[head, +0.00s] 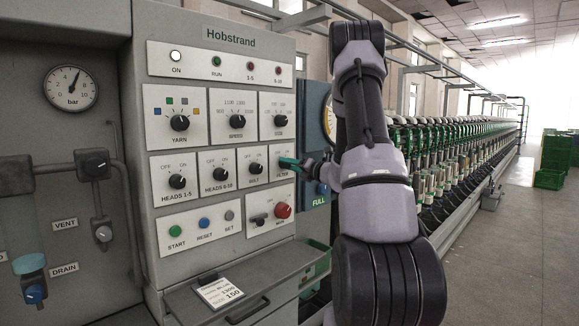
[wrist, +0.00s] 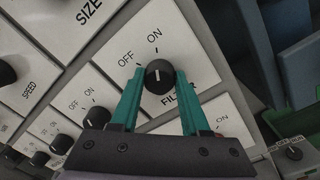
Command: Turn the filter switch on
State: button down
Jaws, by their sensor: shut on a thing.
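The filter switch is a round black knob (wrist: 158,76) on a white plate marked OFF, ON and FILTER in the wrist view. Its white pointer line points up in the picture, roughly toward the ON mark. My gripper (wrist: 157,80) has teal fingers on both sides of the knob and is shut on it. In the head view my gripper (head: 289,162) reaches the filter plate (head: 281,176) from the right, and its fingers hide the knob.
The MULT knob (head: 255,169) sits close left of the filter plate, and the SIZE knob (head: 280,121) above it. The red main knob (head: 283,211) is below. A blue unit marked FULL (head: 318,201) stands close on the right.

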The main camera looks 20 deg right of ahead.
dwell(0.4)
jog(key=shift+c, duration=1.9)
grip_release()
jog(key=shift+s+d, duration=0.1)
jog(key=shift+s, duration=0.05)
jog(key=v, duration=1)
jog(key=shift+s, duration=0.3)
jog(key=shift+d, duration=0.1)
